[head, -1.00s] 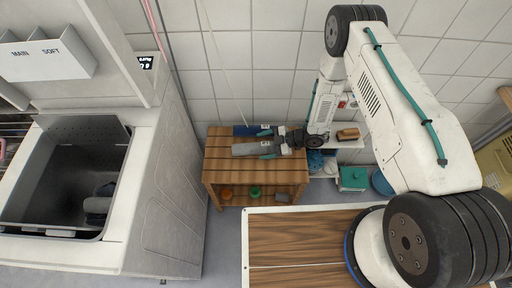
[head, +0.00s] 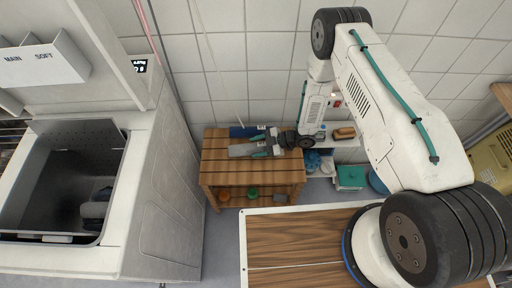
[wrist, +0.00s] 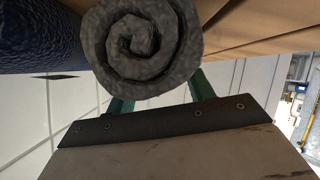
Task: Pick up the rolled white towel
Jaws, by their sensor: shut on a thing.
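The rolled towel (head: 241,150) looks pale grey and lies along the top of the wooden bench (head: 222,169) in the head view. In the wrist view the near end of the rolled towel (wrist: 140,45) shows as a spiral, large and close. My gripper (head: 260,148) reaches in from the right, its green fingers on either side of the towel's right end. In the wrist view the gripper (wrist: 157,88) is shut on the towel, with the fingers partly hidden behind it. I cannot tell whether the towel touches the bench.
A dark blue roll (head: 240,131) lies just behind the towel; it also shows in the wrist view (wrist: 38,35). A tiled wall (head: 230,60) rises behind the bench. A white washer (head: 165,190) stands at left, and a wooden-topped surface (head: 300,240) is in front.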

